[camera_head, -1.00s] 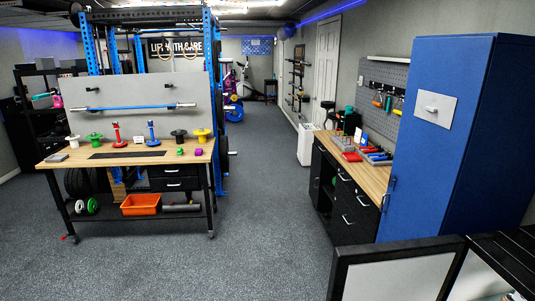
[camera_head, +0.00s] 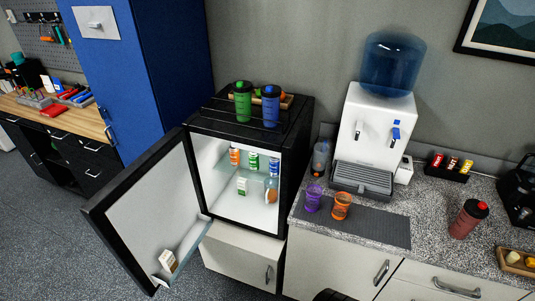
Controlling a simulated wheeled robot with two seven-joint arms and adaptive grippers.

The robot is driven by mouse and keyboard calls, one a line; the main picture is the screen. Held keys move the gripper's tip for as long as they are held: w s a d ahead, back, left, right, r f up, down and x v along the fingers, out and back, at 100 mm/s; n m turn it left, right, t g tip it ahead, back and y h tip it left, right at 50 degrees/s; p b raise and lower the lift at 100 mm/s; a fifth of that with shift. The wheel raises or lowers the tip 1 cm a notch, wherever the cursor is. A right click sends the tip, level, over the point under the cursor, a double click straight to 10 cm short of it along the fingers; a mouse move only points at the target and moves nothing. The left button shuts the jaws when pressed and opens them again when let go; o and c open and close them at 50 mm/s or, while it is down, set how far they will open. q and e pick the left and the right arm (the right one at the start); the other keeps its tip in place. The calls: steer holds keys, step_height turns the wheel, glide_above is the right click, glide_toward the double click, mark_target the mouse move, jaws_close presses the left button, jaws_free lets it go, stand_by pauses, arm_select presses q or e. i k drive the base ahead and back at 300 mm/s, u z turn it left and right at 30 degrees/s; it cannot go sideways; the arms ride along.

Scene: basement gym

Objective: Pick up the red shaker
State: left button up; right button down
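The red shaker (camera_head: 465,222) has a black lid with a red spot on top. It stands upright on the speckled grey counter (camera_head: 430,238) at the right, apart from the things around it. A green shaker (camera_head: 243,102) and a blue shaker (camera_head: 270,106) stand on top of the small fridge. Neither of my grippers is clearly in view. A small dark shape shows at the bottom edge, and I cannot tell what it is.
The fridge door (camera_head: 150,215) stands wide open to the left. A water dispenser (camera_head: 370,135), purple cup (camera_head: 313,197) and orange cup (camera_head: 342,205) are left of the red shaker. A snack rack (camera_head: 448,172), wooden tray (camera_head: 515,264) and black appliance (camera_head: 520,190) are near it.

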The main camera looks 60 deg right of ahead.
mark_target(463, 224)
steer(key=z, duration=3.15)
steer(key=k, duration=0.5)
steer(key=u, duration=1.25)
steer(key=i, duration=1.25)
steer(key=z, duration=0.2)
